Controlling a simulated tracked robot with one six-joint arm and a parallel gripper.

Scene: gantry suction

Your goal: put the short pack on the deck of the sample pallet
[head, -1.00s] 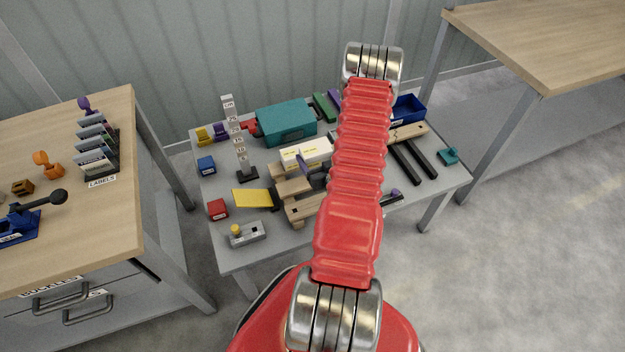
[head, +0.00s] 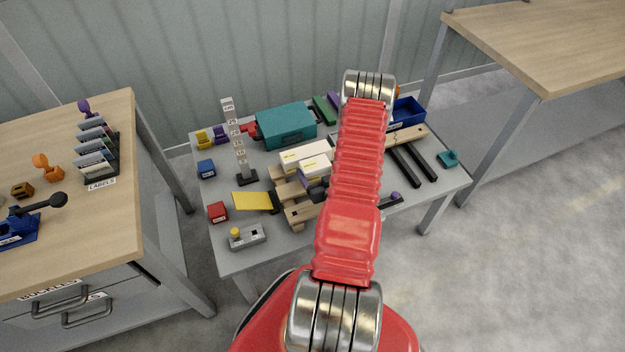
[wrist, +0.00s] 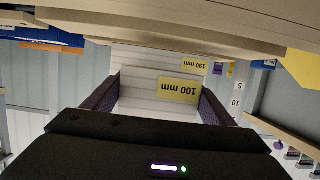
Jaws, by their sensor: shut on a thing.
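The short pack, white with a yellow "100 mm" label, is between my gripper's purple fingers (wrist: 160,98) in the wrist view, where the pack (wrist: 138,92) appears upside down. My gripper is shut on it. In the head view the short pack (head: 315,168) shows just left of my arm, over the wooden sample pallet (head: 297,215). Part of a purple finger (head: 312,181) shows; my arm hides the rest of the gripper. A longer white pack labelled "190 mm" (head: 296,158) lies directly behind the short pack. I cannot tell whether the short pack touches the deck.
A teal case (head: 286,126) stands behind the packs. A tall numbered post (head: 238,150) and a yellow plate (head: 252,201) are left of the pallet. A grey box with a yellow button (head: 248,236) is at the front. Black fork bars (head: 412,163) lie right.

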